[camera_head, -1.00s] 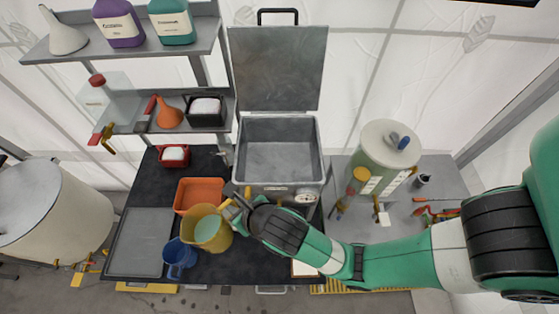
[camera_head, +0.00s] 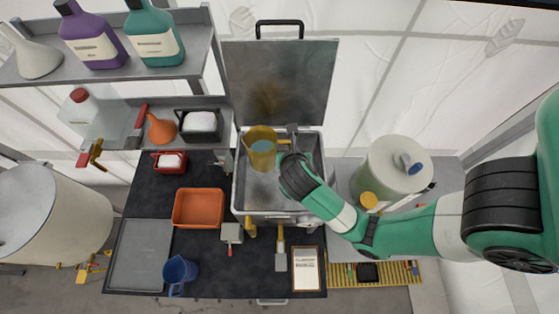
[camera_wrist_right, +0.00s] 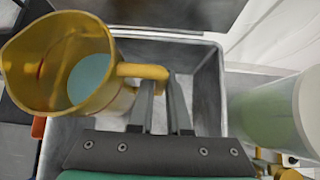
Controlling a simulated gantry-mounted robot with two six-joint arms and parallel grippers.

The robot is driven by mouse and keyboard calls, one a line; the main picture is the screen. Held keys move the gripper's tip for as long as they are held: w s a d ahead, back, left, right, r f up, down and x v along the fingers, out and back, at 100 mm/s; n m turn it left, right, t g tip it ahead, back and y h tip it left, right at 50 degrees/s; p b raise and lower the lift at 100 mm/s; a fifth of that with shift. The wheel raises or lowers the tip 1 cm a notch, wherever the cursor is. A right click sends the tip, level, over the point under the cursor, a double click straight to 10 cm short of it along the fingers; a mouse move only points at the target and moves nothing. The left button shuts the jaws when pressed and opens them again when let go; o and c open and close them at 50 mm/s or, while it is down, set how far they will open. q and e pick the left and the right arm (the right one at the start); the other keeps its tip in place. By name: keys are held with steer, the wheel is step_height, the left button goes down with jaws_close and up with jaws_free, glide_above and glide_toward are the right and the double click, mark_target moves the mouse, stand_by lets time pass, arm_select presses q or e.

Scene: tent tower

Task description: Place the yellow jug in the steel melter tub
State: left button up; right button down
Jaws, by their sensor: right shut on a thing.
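The yellow jug (camera_head: 262,150) is held over the open steel melter tub (camera_head: 240,196) in the head view, with its pale blue inside bottom showing. My right gripper (camera_head: 288,142) is shut on the jug's handle at the jug's right side. In the right wrist view the jug (camera_wrist_right: 65,70) is at the upper left, its handle between the fingers (camera_wrist_right: 160,95), with the tub (camera_wrist_right: 205,75) below and around it. The jug looks above the tub floor; the exact height is hard to tell. My left gripper is not in view.
The melter's raised lid (camera_head: 275,85) stands behind the tub. A blue jug (camera_head: 179,272), an orange tray (camera_head: 198,208) and a grey tray (camera_head: 140,255) are on the dark bench. A cream cylinder (camera_head: 395,170) stands right of the tub. Shelves with bottles are at the left.

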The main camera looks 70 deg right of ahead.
steer(key=shift+a+f+b, duration=0.15)
steer(key=shift+f+b, duration=0.1)
steer(key=shift+f, duration=2.85)
steer(key=shift+a+f+b, duration=0.1)
steer(key=shift+f+b, duration=0.1)
steer(key=shift+f, duration=2.9)
steer(key=shift+f, duration=0.1)
steer(key=c, duration=0.9)
jaws_free()
steer(key=shift+s, duration=0.1)
steer(key=shift+a+r, duration=0.1)
steer(key=shift+r, duration=0.1)
steer(key=v, duration=1.1)
steer(key=shift+s+a+r+p, duration=0.15)
steer(key=shift+a+r+p, duration=0.05)
steer(key=shift+r+p, duration=0.1)
